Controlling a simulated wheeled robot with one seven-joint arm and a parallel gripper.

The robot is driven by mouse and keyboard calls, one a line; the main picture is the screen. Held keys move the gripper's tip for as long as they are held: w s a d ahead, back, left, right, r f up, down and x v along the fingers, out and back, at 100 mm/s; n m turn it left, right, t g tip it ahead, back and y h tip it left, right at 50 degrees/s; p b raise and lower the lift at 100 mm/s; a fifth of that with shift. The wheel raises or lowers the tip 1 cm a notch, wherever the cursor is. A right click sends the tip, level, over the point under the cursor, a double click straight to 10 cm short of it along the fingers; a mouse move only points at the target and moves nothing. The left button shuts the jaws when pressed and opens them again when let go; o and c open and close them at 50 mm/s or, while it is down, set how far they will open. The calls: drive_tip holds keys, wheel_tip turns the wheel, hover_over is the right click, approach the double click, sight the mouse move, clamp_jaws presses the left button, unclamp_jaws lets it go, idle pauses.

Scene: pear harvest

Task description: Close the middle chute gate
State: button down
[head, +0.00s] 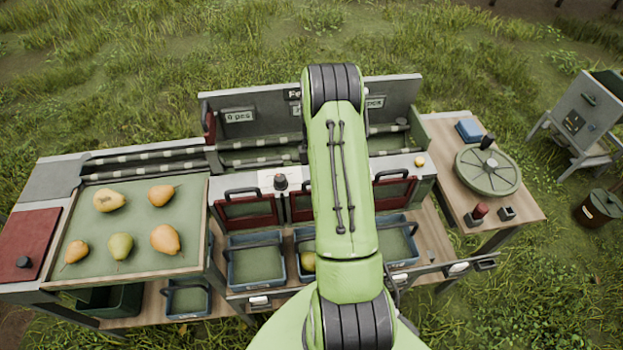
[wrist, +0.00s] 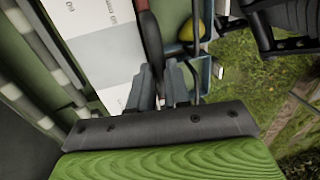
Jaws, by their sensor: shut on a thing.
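The middle chute gate (head: 300,206) is a red-framed panel in the head view, and my green arm hides its right part. My gripper (wrist: 174,82) is shut on the gate's handle, which the fingers mostly hide. In the head view my arm covers the gripper. I cannot tell how far open the middle gate stands.
The left gate (head: 247,211) and right gate (head: 394,190) flank it. Blue crates stand below; the middle crate (head: 303,240) holds a pear (head: 308,262). A tray (head: 195,240) with several pears is at left. A round turntable (head: 488,172) is at right.

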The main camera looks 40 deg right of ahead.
drive_tip(key=shift+s+a+f, duration=0.1)
drive_tip(key=shift+f, duration=0.1)
drive_tip(key=c, duration=1.4)
unclamp_jaws()
drive_tip(key=o, duration=0.3)
wheel_tip(320, 180, up, 16)
drive_tip(key=w+d, duration=0.2)
drive_tip(key=shift+w+f+p, duration=0.25)
drive_tip(key=shift+w+p, duration=0.05)
drive_tip(key=shift+w, duration=0.05)
